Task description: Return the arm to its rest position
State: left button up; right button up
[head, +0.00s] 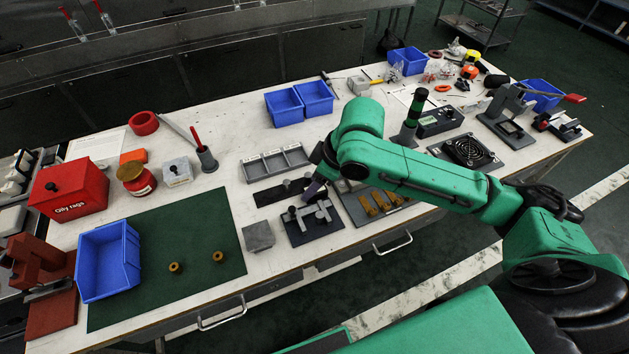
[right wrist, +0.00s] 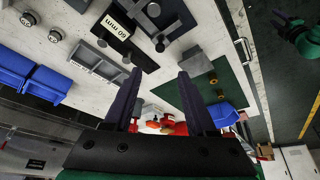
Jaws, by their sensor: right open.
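My right arm reaches in from the right over the workbench (head: 215,205). My right gripper (head: 316,190) is above the middle of the bench, near a dark fixture plate (head: 305,232) with grey metal parts on it; my arm partly hides this area. In the right wrist view my gripper (right wrist: 157,98) shows two dark fingers spread wide apart. Nothing is held between them.
A grey compartment tray (head: 275,162), blue bins (head: 284,106), a green mat (head: 195,240) and a blue bin (head: 108,262) are on the bench. A grey block (head: 258,236) lies near the front edge.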

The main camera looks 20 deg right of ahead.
jog(key=shift+s+d+r, duration=0.1)
jog(key=shift+s+r, duration=0.05)
jog(key=shift+r, duration=0.3)
